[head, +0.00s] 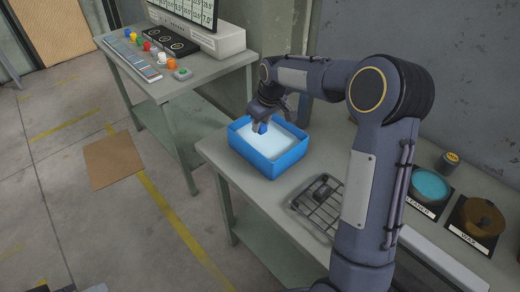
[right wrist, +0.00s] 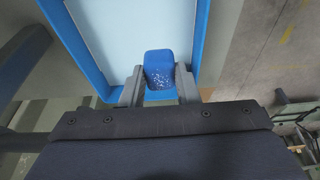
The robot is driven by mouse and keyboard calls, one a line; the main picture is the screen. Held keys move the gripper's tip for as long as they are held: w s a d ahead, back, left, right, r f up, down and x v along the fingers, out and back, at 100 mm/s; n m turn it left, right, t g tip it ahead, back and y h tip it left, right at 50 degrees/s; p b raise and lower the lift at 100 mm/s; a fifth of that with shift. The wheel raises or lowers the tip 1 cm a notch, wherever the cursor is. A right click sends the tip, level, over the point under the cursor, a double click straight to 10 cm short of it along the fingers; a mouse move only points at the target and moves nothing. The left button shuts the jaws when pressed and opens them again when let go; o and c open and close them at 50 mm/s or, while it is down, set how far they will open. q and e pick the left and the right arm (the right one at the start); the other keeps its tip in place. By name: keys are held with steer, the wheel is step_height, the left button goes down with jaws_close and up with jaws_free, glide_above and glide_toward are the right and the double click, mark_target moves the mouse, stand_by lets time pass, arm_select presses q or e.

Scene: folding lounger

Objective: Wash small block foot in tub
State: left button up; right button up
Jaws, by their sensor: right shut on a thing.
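A blue tub (head: 275,164) stands on the near table with pale liquid (head: 268,139) in it. My right gripper (head: 262,124) reaches over the tub from behind. It is shut on a small blue block (right wrist: 159,70), which sits between the two fingertips in the right wrist view. The block has light speckles on its lower part there. In the head view the block (head: 262,128) shows as a small blue patch just above or at the liquid; I cannot tell whether it touches. The tub's rim (right wrist: 72,45) frames the block in the right wrist view. My left gripper is not in view.
A wire rack (head: 318,205) lies on the table in front of the tub. A teal cleaner dish (head: 430,185) and a dark wax dish (head: 482,217) stand at the right. Another table (head: 180,83) with a monitor stands at the back left.

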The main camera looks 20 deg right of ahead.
steer(key=shift+r, duration=0.1)
step_height(320, 180, up, 5)
steer(key=p, duration=0.4)
stand_by(0.3)
stand_by(0.4)
